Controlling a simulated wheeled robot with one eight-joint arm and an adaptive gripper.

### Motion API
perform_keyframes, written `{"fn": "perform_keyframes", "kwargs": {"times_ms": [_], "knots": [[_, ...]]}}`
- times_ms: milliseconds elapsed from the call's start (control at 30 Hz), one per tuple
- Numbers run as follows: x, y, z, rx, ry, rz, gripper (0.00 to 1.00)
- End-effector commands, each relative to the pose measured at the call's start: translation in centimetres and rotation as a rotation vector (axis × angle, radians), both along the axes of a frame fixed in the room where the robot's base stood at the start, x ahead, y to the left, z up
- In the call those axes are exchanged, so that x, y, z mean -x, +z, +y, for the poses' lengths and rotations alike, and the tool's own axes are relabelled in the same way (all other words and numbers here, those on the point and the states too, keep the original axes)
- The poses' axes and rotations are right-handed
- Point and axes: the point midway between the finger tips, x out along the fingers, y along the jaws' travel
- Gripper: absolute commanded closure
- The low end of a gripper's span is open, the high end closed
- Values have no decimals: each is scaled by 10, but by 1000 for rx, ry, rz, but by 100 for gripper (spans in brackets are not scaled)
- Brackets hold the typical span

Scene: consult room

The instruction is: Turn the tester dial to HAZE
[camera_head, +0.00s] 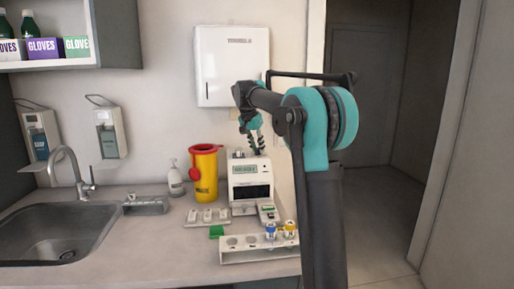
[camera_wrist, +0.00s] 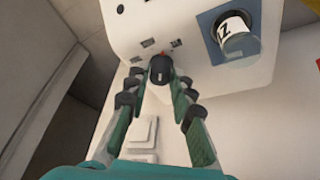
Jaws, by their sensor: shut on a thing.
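The white tester (camera_head: 249,184) stands on the counter against the back wall, with a small display on its front. My gripper (camera_head: 257,146) reaches down onto its top from above. In the wrist view the tester's pale top face (camera_wrist: 135,25) fills the upper middle. A small black dial (camera_wrist: 161,71) with a red mark at its far end sits on that face. My gripper (camera_wrist: 160,88) has its two fingers shut on the dial from both sides. Small dark labels surround the dial; their words are too small to read, so the chosen setting cannot be told.
A yellow sharps bin (camera_head: 204,176) stands left of the tester. A white rack (camera_head: 255,248) with capped vials is in front. The sink (camera_head: 58,235) is far left.

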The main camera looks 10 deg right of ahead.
Motion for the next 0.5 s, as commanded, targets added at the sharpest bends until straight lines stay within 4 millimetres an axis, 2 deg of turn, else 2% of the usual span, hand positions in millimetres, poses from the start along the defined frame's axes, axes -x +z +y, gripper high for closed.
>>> {"fn": "perform_keyframes", "kwargs": {"times_ms": [500], "knots": [[2, 0, -3, 0, 422, 0, 100]]}}
